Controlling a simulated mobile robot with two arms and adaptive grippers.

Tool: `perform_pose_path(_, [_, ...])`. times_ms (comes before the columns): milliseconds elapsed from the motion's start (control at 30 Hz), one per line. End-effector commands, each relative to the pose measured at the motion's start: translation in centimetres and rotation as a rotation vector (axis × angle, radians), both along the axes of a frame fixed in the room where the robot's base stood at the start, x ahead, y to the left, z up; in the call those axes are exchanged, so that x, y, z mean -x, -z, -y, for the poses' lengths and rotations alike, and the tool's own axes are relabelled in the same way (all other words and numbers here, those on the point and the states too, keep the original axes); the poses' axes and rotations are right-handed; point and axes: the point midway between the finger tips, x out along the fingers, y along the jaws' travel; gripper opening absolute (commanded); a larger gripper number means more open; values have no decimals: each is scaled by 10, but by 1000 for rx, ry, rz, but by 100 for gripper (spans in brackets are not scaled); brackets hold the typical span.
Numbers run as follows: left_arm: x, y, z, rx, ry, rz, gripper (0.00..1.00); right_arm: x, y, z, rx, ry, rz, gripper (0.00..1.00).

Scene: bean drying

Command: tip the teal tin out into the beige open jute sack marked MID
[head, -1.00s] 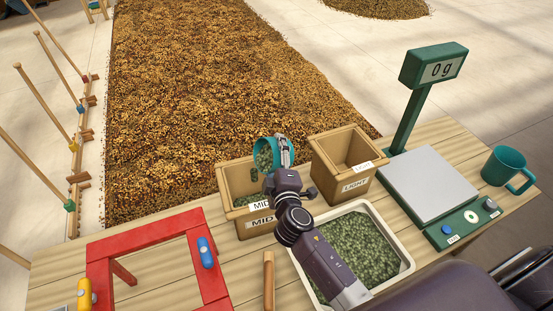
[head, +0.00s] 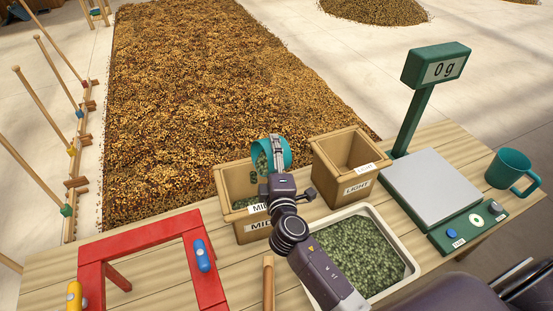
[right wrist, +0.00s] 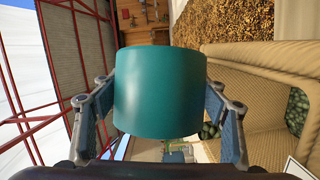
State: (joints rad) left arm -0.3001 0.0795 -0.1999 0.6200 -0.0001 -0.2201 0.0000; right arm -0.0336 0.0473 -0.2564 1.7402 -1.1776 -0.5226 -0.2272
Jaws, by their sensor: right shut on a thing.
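The teal tin (head: 284,152) is tilted on its side over the beige open jute sack marked MID (head: 226,194). Its mouth faces left and down, and green beans show at the mouth. My right gripper (head: 275,150) is shut around the tin; in the right wrist view its fingers hold both sides of the tin (right wrist: 160,92). Green beans lie in the MID sack, which also shows at the right of the right wrist view (right wrist: 250,95). A few beans show just below the tin. My left gripper is not in view.
An empty-looking sack marked LIGHT (head: 347,187) stands right of the MID sack. A white tray of green beans (head: 398,245) is in front. A green scale (head: 432,192) reading 0 g, a teal mug (head: 507,168) and a red frame (head: 140,236) share the table.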

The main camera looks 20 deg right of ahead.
Motion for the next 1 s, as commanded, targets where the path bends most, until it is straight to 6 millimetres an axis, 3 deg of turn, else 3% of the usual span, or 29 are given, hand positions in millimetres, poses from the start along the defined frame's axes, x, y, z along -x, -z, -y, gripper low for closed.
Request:
perform_pose_path(200, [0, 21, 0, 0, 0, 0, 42, 1, -3, -7, 148, 0, 27, 27])
perform_pose_path(667, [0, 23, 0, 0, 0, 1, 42, 1, -9, -9, 201, 0, 34, 27])
perform_pose_path(1000, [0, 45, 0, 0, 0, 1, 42, 3, -13, -20, 398, 0, 66, 27])
